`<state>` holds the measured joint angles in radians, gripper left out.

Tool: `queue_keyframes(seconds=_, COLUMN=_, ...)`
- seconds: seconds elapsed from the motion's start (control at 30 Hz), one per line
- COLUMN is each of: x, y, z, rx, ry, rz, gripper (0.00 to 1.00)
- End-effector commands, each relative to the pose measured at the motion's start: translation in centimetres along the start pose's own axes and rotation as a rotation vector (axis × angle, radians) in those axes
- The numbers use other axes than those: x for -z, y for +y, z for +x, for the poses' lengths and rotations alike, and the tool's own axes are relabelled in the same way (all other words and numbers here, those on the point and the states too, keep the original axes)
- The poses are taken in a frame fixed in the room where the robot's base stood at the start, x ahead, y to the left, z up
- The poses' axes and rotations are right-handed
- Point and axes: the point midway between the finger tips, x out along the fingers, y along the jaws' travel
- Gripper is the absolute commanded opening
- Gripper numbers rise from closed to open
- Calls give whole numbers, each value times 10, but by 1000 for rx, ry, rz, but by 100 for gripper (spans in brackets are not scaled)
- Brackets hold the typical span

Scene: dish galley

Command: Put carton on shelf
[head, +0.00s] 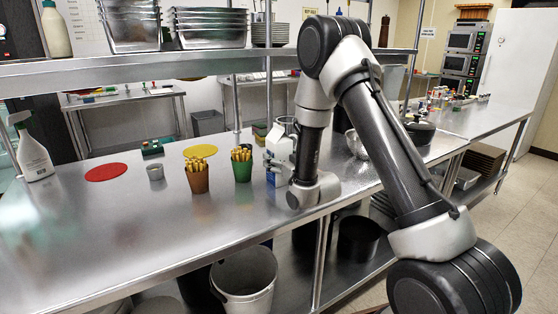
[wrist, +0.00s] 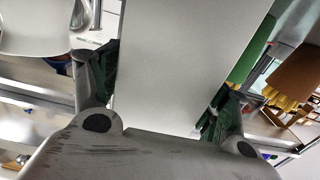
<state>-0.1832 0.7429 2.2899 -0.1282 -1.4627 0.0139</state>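The carton (head: 279,141), white with blue parts, is upright on or just above the steel counter, partly hidden behind my arm in the head view. My gripper (head: 279,166) is low at the carton from the side. In the wrist view, the carton's plain pale face (wrist: 180,65) fills the space between the two fingers of my gripper (wrist: 160,105), and both green-dark pads lie against its sides. The fingers look closed on it. The steel shelf (head: 130,70) runs above the counter, higher than the carton.
Metal pans (head: 210,27), a stack of plates (head: 270,34) and a white bottle (head: 55,30) stand on the shelf. Green (head: 242,170) and brown (head: 198,180) cups of fries stand left of the carton. A spray bottle (head: 33,155) is at far left. The counter's front left is clear.

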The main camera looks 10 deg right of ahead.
Motion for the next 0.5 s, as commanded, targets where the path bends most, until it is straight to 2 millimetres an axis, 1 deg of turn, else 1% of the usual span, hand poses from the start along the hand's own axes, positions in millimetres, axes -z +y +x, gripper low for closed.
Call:
queue_keyframes(seconds=0.03, x=0, y=0, z=0, rx=0, ry=0, rz=0, gripper=58)
queue_keyframes(seconds=0.07, x=0, y=0, z=0, rx=0, ry=0, rz=0, gripper=53)
queue_keyframes(seconds=0.1, x=0, y=0, z=0, rx=0, ry=0, rz=0, gripper=46)
queue_keyframes(seconds=0.17, x=0, y=0, z=0, rx=0, ry=0, rz=0, gripper=35)
queue_keyframes(seconds=0.2, x=0, y=0, z=0, rx=0, ry=0, rz=0, gripper=27)
queue_keyframes(seconds=0.33, x=0, y=0, z=0, rx=0, ry=0, rz=0, gripper=4)
queue_keyframes(seconds=0.37, x=0, y=0, z=0, rx=0, ry=0, rz=0, gripper=0)
queue_keyframes(seconds=0.5, x=2, y=0, z=0, rx=0, ry=5, rz=0, gripper=0)
